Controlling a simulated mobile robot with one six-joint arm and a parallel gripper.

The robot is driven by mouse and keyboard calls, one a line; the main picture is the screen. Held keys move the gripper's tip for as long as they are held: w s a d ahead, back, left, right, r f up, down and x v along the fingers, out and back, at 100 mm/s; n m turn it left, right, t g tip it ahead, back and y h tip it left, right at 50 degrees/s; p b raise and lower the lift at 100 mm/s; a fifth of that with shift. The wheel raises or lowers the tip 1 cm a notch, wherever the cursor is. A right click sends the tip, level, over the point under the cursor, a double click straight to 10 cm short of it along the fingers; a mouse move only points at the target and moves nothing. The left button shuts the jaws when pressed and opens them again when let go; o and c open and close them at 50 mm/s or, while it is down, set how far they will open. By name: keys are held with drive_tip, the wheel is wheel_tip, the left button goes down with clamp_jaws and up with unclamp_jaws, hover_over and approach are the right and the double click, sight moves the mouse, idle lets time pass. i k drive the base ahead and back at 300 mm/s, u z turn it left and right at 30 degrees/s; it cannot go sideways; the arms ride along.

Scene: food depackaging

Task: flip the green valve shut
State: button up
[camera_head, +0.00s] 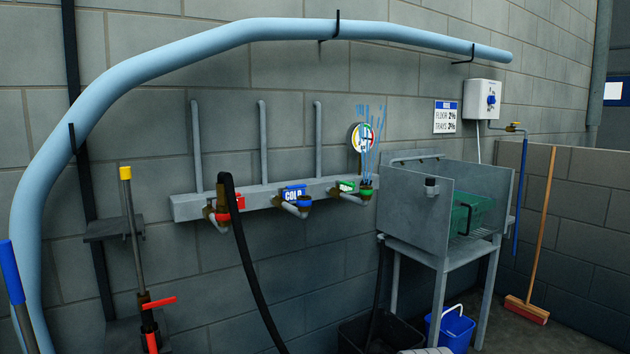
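The green valve (347,186) is at the right end of the grey wall rail (262,200), just left of the metal sink. Its small green handle lies about level beside a brass body, and the exact angle is too small to tell. Blue streaks of water (371,140) rise from the fitting at its right, in front of a round gauge (357,134). My gripper is not in view.
A red valve (236,202) with a black hose (250,265) and a blue COLD valve (294,192) share the rail. The metal sink (415,208) holds a green crate (466,212). A blue bucket (450,328), black tub and broom (541,230) stand below and right.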

sight(345, 185)
drive_tip(key=i, duration=0.4)
drive_tip(key=z, duration=0.05)
drive_tip(key=k, duration=1.35)
drive_tip(key=z, duration=0.55)
drive_tip(key=i, duration=2)
drive_tip(key=u, duration=0.4)
